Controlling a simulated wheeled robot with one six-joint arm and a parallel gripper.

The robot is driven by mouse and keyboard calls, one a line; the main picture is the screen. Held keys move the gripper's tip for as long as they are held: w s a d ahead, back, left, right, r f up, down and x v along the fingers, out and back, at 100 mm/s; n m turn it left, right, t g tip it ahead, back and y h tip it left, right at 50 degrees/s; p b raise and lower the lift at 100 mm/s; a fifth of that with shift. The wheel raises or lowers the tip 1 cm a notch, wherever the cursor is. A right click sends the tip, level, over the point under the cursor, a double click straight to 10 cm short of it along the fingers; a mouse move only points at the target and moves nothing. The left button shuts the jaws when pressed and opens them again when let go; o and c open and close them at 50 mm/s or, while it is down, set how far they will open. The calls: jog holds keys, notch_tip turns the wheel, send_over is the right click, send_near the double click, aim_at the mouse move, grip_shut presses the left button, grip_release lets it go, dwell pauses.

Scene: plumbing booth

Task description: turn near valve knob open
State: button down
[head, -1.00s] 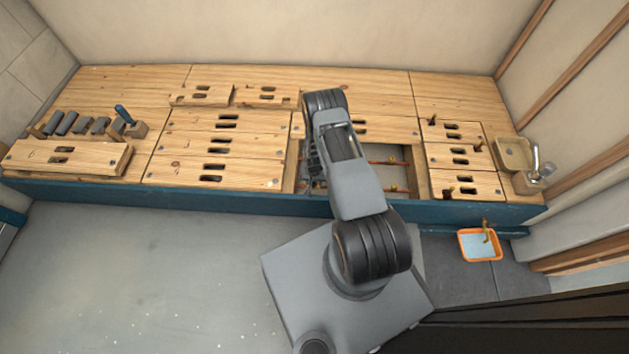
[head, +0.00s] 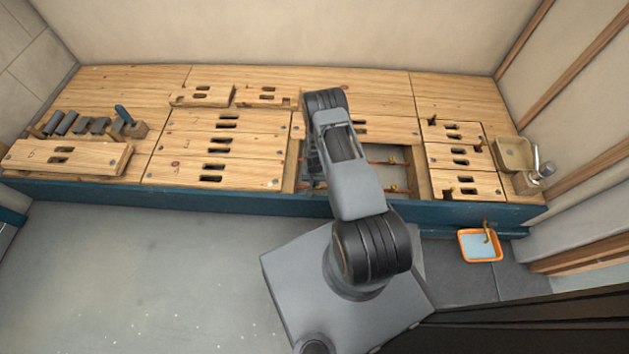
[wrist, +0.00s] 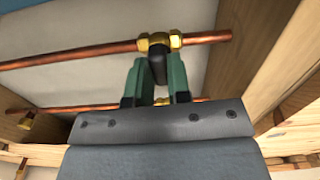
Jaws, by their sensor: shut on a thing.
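In the wrist view my gripper (wrist: 157,80) is shut on a dark valve knob (wrist: 157,62), with one green-padded finger on each side of it. The knob sits on a brass valve body (wrist: 160,41) on a copper pipe (wrist: 80,57) that crosses the upper part of the picture. The knob's lower end is partly hidden between the fingers. In the head view my arm reaches over the open bay in the bench, and it hides the gripper and this knob.
A second copper pipe (wrist: 75,108) with a brass fitting (wrist: 26,120) runs parallel. Wooden frame members (wrist: 285,60) border the bay closely. In the head view, slotted wooden panels (head: 228,146) cover the bench, and an orange tray (head: 480,246) lies at right.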

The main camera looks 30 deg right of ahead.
jog(key=n+b, duration=0.1)
jog(key=n, duration=0.2)
jog(key=shift+f+n, duration=0.1)
jog(key=shift+n, duration=0.3)
jog(key=n+b, duration=0.1)
jog(key=n, duration=0.3)
jog(key=shift+n+b, duration=0.3)
jog(key=shift+b, duration=0.1)
jog(key=n+b, duration=0.1)
jog(key=n, duration=0.3)
jog(key=shift+n, duration=0.3)
jog(key=shift+n+b, duration=0.35)
jog(key=shift+n, duration=1.75)
jog(key=c, duration=1.1)
grip_release()
jog(key=shift+o, duration=0.2)
notch_tip(320, 180, up, 14)
jog(key=p, duration=0.5)
jog(key=shift+p, duration=0.35)
